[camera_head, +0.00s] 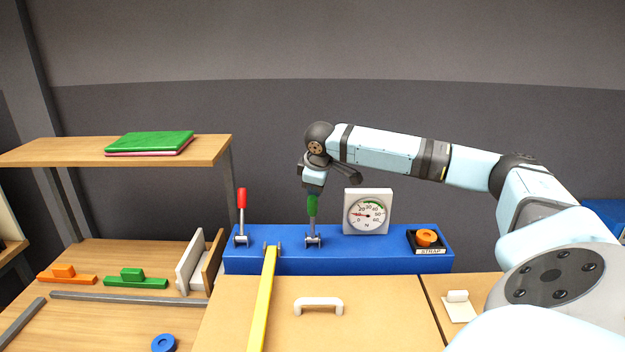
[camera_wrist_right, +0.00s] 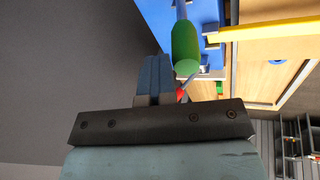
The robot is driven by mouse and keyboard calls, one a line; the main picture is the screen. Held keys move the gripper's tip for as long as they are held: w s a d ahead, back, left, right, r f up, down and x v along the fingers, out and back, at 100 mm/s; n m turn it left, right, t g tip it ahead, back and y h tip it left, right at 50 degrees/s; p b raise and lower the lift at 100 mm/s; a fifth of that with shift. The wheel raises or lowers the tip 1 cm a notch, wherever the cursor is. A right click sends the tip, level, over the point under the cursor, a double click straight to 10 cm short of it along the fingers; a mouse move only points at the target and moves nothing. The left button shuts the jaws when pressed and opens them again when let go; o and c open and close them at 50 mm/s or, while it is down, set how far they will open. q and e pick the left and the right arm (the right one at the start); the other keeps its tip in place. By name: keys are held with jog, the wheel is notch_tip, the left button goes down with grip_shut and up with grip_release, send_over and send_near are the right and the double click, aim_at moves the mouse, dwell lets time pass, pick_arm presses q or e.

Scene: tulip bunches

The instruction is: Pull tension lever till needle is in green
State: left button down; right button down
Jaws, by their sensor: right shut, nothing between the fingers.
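A lever with a green handle (camera_head: 312,205) stands upright on the blue machine housing (camera_head: 350,262). The handle also shows large in the right wrist view (camera_wrist_right: 186,48). A lever with a red handle (camera_head: 242,198) stands upright to its left. A white dial gauge (camera_head: 367,212) stands to the right of the green handle. Its red needle points left, at the low end, away from the green band at upper right. My right gripper (camera_head: 313,190) points down right at the top of the green handle, its fingers shut and empty beside it. Whether they touch it is unclear. My left gripper is out of view.
A yellow strap (camera_head: 263,300) runs from the housing toward the front. An orange ring (camera_head: 427,236) sits on the tray labelled STRAP at right. A white handle (camera_head: 318,302) is on the wooden surface in front. A shelf (camera_head: 60,152) stands at left.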

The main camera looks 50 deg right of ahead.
jog(key=shift+s+a+f+t+h, duration=0.3)
jog(key=shift+s+a+h, duration=0.25)
jog(key=shift+a, duration=0.2)
jog(key=shift+d+r, duration=0.1)
jog(key=shift+r, duration=0.05)
notch_tip(320, 180, up, 12)
jog(key=d+p, duration=0.1)
jog(key=p, duration=0.1)
jog(key=shift+s+d, duration=0.25)
jog(key=shift+s, duration=0.15)
